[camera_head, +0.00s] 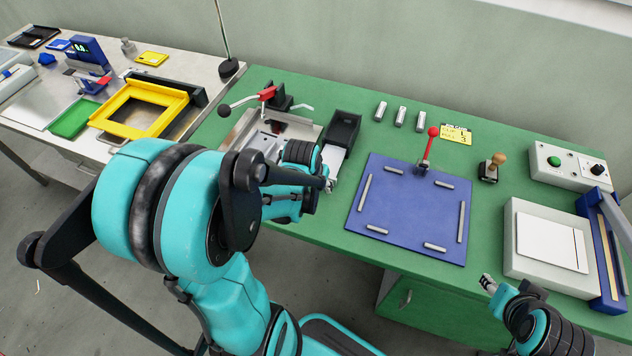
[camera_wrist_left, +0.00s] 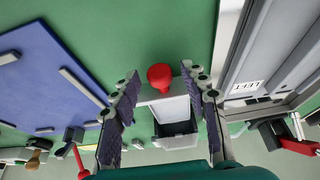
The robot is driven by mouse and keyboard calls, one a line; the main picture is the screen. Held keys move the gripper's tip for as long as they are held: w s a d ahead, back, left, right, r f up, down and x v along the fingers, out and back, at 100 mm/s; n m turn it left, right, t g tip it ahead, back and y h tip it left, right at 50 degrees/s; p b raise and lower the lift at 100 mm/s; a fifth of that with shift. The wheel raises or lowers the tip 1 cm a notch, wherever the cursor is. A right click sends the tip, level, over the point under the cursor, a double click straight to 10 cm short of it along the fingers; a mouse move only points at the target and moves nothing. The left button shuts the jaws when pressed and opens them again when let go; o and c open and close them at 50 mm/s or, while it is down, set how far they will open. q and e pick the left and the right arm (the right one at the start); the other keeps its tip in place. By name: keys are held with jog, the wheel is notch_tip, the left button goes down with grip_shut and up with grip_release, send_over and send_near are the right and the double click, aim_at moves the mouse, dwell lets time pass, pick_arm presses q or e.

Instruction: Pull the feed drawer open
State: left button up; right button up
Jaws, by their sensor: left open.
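The feed drawer (camera_wrist_left: 172,108) is a pale grey piece at a black box, with a red knob (camera_wrist_left: 159,76) on its near end. In the head view its pale top (camera_head: 334,157) shows in front of the black box (camera_head: 343,129), and the knob is hidden by my gripper. My left gripper (camera_head: 328,184) is at the drawer's near end. In the left wrist view, the left gripper (camera_wrist_left: 160,78) is open, its fingers on either side of the knob with gaps visible. My right gripper (camera_head: 489,284) is off the table's front edge, and its jaw opening is unclear.
A blue plate (camera_head: 405,208) with metal bars lies right of the drawer. A grey fixture labelled LEFT (camera_wrist_left: 262,60) stands close on the other side. A red-knobbed lever (camera_head: 428,150) stands behind the plate. A white panel box (camera_head: 520,240) sits at the right.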

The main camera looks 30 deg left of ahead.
pick_arm(q)
jog(key=v, duration=1.2)
jog(key=shift+s+d+f, duration=0.1)
jog(key=s+d+r+m+t+h, duration=0.1)
jog(key=s+d+m+t, duration=0.1)
jog(key=d, duration=0.9)
jog(key=shift+s+d+m+t, duration=0.3)
jog(key=shift+s+t, duration=0.2)
jog(key=shift+s, duration=0.05)
